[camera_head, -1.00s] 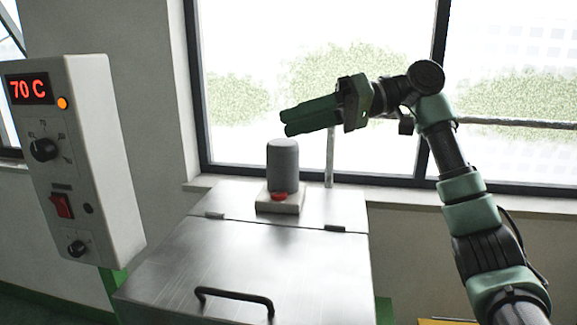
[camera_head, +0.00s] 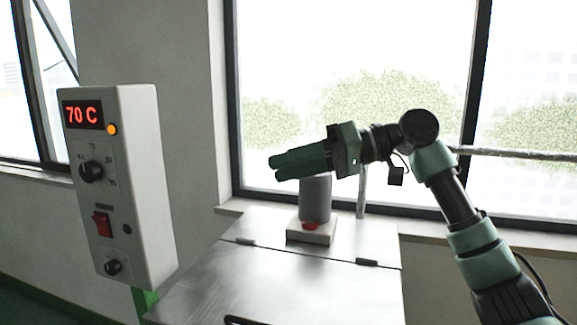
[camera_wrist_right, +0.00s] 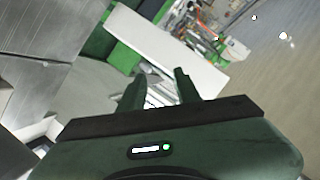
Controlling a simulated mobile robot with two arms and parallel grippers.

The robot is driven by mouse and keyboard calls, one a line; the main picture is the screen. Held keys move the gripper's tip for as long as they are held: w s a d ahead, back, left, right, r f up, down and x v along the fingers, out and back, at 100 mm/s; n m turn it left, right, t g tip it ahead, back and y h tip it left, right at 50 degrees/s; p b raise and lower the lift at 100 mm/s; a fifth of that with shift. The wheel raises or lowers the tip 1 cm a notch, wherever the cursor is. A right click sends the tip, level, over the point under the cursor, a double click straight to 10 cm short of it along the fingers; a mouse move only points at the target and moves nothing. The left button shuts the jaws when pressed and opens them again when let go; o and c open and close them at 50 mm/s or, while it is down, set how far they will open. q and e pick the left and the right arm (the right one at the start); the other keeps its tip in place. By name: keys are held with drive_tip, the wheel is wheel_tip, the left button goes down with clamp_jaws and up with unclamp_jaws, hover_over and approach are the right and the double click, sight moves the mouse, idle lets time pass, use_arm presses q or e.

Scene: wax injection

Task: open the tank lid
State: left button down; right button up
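The tank lid (camera_head: 270,285) is a flat brushed-metal plate lying shut, with hinges along its back edge. Its dark bar handle (camera_head: 245,320) is at the front, mostly cut off by the bottom edge of the head view. My right gripper (camera_head: 273,167) is well above the back of the tank, pointing left, and overlaps the top of the grey cylinder in the picture. In the right wrist view its two fingers (camera_wrist_right: 158,85) stand apart with nothing between them. It is not touching the handle. My left gripper is not in view.
A grey cylinder (camera_head: 316,197) with a red part at its base stands on the tank's fixed back section. A control box (camera_head: 140,190) reading 70 C stands at the left. A window is behind.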

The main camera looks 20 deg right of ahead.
clamp_jaws()
idle(1.2)
drive_tip(key=shift+o, duration=0.3)
unclamp_jaws()
drive_tip(key=b+v, duration=0.1)
drive_tip(key=v, duration=0.7)
